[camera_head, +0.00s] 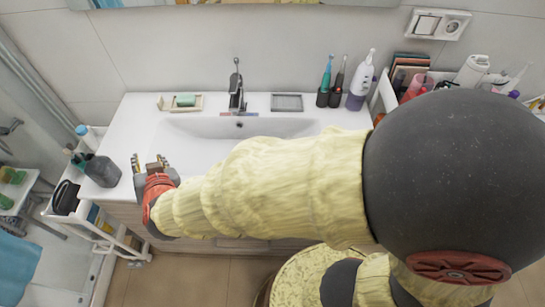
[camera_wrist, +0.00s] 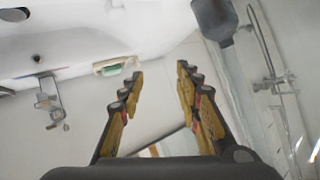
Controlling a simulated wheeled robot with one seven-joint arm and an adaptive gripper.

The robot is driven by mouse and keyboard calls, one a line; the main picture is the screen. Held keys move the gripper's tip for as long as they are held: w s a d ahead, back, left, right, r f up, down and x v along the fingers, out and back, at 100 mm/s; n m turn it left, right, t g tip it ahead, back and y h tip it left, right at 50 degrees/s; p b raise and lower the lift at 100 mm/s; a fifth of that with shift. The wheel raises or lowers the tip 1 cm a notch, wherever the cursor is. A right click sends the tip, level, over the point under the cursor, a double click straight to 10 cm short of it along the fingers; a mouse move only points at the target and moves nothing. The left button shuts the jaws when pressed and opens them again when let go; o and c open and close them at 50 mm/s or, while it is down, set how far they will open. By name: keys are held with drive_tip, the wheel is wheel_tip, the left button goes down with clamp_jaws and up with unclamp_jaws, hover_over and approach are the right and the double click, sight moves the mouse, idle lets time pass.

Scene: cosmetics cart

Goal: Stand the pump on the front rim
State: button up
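A dark grey bottle (camera_head: 103,171), which looks like the pump, stands at the left end of the white washbasin counter; its top is hard to make out. In the wrist view the grey bottle (camera_wrist: 212,18) shows at the top, beyond my right-hand finger. My gripper (camera_head: 149,164) is just right of the bottle, over the front left part of the basin, apart from it. In the wrist view my gripper (camera_wrist: 160,88) has its fingers spread with nothing between them. The front rim (camera_head: 125,196) of the basin shows only at the left; my arm hides most of it.
A soap dish with green soap (camera_head: 185,101), the tap (camera_head: 237,92) and a grey tray (camera_head: 287,103) line the back. Toothbrushes and a white-purple bottle (camera_head: 360,82) stand at the back right. A white cart (camera_head: 98,234) adjoins the left side.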

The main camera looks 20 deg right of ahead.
drive_tip(key=s+d+r+n+g+y, duration=0.2)
drive_tip(key=d+r, duration=0.7)
drive_tip(key=d, duration=0.1)
drive_tip(key=s+d+g+h, duration=0.2)
drive_tip(key=s+d, duration=0.6)
drive_tip(key=d, duration=0.3)
drive_tip(key=s+d+g+h, duration=0.2)
drive_tip(key=s+d, duration=0.6)
drive_tip(key=d, duration=0.4)
drive_tip(key=shift+s+f+m+h, duration=0.2)
drive_tip(key=shift+f+m+h, duration=0.2)
drive_tip(key=shift+h, duration=0.2)
